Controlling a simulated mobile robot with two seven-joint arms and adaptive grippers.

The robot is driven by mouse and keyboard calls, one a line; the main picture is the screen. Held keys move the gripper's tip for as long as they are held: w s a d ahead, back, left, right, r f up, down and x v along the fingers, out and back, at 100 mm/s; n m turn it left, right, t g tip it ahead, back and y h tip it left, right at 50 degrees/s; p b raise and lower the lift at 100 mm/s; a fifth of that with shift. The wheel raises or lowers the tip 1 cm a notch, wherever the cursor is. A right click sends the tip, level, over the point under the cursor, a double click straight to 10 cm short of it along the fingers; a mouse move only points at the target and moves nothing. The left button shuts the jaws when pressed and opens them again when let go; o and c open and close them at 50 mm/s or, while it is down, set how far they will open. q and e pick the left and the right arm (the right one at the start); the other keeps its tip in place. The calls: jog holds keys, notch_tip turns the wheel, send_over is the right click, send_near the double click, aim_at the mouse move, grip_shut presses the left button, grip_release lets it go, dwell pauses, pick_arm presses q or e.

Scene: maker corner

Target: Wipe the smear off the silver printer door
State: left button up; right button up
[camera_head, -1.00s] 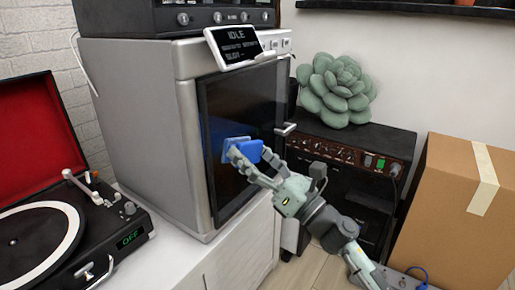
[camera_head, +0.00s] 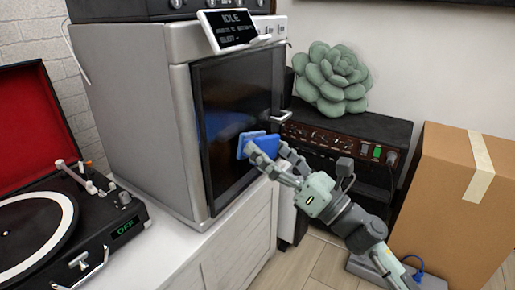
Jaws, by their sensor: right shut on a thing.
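The silver printer (camera_head: 135,120) stands on a white cabinet, with its dark-windowed door (camera_head: 238,95) shut. I cannot make out a smear on the dark pane; a faint bluish patch shows on it. My right gripper (camera_head: 264,151) is shut on a blue cloth or sponge (camera_head: 258,143) in front of the lower right part of the door. I cannot tell whether the blue thing touches the pane. My left gripper is not in view.
A record player (camera_head: 55,225) with its red lid open stands at the left. A black amplifier (camera_head: 350,135) bearing a green succulent plush (camera_head: 332,78) is behind my right arm. A cardboard box (camera_head: 455,195) stands at the right. The door handle (camera_head: 282,116) juts out above my gripper.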

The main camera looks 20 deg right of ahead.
jog(key=shift+s+d, duration=0.15)
jog(key=shift+s, duration=0.05)
jog(key=shift+s+d+b, duration=0.4)
jog(key=shift+s+d, duration=0.2)
jog(key=shift+s, duration=0.15)
jog(key=shift+s+d, duration=0.3)
jog(key=shift+s, duration=0.15)
jog(key=shift+r, duration=0.15)
